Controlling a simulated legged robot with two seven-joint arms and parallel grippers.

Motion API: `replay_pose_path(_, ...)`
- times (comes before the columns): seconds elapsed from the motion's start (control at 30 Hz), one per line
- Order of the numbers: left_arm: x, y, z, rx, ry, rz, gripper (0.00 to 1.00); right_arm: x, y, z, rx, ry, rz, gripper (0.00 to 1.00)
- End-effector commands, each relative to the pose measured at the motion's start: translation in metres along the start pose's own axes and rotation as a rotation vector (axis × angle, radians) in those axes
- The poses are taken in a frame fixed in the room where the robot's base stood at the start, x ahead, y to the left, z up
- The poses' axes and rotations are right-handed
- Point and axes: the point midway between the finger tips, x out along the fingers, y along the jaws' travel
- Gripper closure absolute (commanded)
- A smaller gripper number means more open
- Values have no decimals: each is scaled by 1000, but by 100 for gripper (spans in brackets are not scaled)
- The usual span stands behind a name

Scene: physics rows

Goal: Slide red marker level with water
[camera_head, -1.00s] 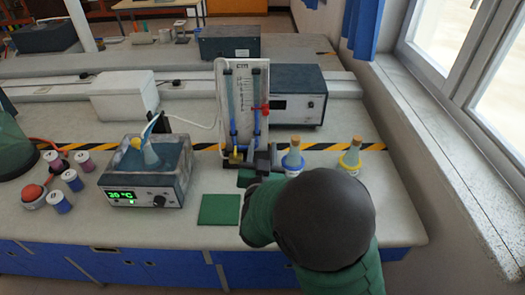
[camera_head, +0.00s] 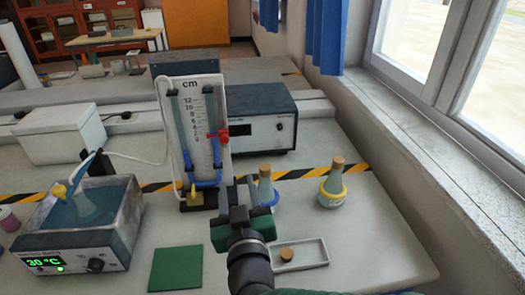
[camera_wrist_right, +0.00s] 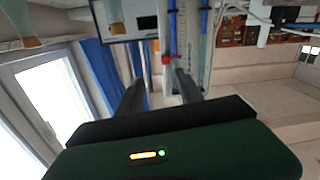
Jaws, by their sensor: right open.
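A white upright board (camera_head: 157,90) marked "cm" carries a U-shaped glass tube with blue water (camera_head: 207,184) at its bottom. The red marker (camera_head: 217,134) sits on the right-hand tube, partway up. It also shows in the right wrist view (camera_wrist_right: 166,59), ahead of the fingers and apart from them. My right gripper (camera_head: 238,188) is open and empty, in front of and below the marker, near the board's lower right. Its two fingers also show in the right wrist view (camera_wrist_right: 158,90). My left gripper is out of view.
Two corked flasks, one blue-ringed (camera_head: 265,187) and one yellow-ringed (camera_head: 333,185), stand right of my gripper. A white tray (camera_head: 313,257) with a cork lies in front. A water bath (camera_head: 75,225) and green mat (camera_head: 176,268) are at left. A grey box (camera_head: 262,115) stands behind.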

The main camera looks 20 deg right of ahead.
Motion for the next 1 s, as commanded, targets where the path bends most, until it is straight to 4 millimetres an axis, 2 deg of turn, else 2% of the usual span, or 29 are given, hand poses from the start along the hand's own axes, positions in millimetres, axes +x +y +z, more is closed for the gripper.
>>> replay_pose_path(0.17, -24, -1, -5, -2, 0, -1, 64, 5, -6, -12, -21, -1, -4, 57)
replay_pose_path(0.6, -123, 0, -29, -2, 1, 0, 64, 56, 3, -12, -13, -7, -5, 57)
replay_pose_path(0.7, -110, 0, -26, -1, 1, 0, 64, 82, 0, -1, -8, 0, -3, 57)
replay_pose_path(0.9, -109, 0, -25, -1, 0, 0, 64, 133, -4, -1, -11, 1, -6, 57)
replay_pose_path(1.0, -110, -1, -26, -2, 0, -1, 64, 151, -4, -2, -11, 1, -5, 57)
